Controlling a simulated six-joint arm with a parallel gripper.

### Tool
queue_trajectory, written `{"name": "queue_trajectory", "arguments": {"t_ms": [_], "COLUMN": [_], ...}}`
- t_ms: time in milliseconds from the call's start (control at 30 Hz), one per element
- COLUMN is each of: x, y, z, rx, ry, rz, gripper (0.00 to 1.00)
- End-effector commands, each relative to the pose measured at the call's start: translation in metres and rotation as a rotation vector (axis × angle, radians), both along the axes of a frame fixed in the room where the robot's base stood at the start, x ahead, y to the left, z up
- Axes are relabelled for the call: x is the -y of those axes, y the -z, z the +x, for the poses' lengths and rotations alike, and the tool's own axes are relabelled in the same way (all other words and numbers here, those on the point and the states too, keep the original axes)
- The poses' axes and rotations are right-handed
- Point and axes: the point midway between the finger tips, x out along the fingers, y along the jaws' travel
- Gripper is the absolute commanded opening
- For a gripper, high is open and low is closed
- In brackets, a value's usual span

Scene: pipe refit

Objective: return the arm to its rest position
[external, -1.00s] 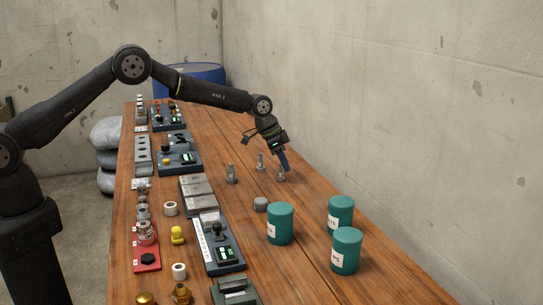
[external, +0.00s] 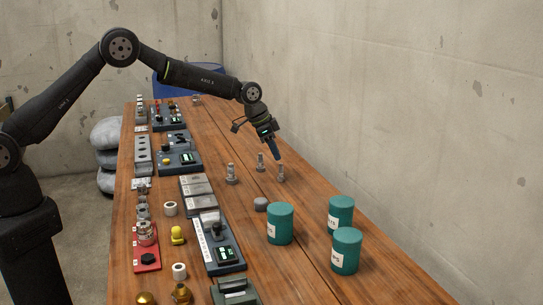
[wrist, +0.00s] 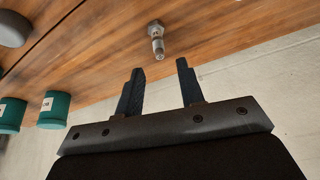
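My gripper (external: 277,156) is raised above the wooden table in the external view, near a small group of metal bolts. In the wrist view its two dark fingers (wrist: 158,75) stand apart with nothing between them. A metal bolt (wrist: 156,38) stands on the table beyond the fingertips, apart from them. In the external view this looks like the upright bolt (external: 281,174) just below my gripper. Two more upright bolts (external: 231,174) and (external: 260,162) stand to its left.
Teal canisters (external: 280,224) stand on the near right of the table (external: 300,262), beside a grey cap (external: 261,204). Panels and fittings, including a control box (external: 224,254), line the left edge. A concrete wall (external: 400,110) runs along the right.

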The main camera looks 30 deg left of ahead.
Motion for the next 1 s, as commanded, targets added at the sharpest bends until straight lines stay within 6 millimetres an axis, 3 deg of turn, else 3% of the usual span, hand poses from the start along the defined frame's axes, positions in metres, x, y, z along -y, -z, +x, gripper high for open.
{"name": "queue_trajectory", "arguments": {"t_ms": [233, 300, 933, 1000], "x": [-0.014, -0.008, 0.027, 0.028], "y": [-0.038, -0.019, 0.079, 0.057], "z": [-0.010, -0.006, 0.017, 0.019], "rx": [0.000, -0.004, -0.002, 0.005], "ry": [0.000, 0.001, 0.000, 0.000], "rz": [0.000, 0.002, 0.001, -0.004], "gripper": [0.35, 0.35, 0.35, 0.35]}}
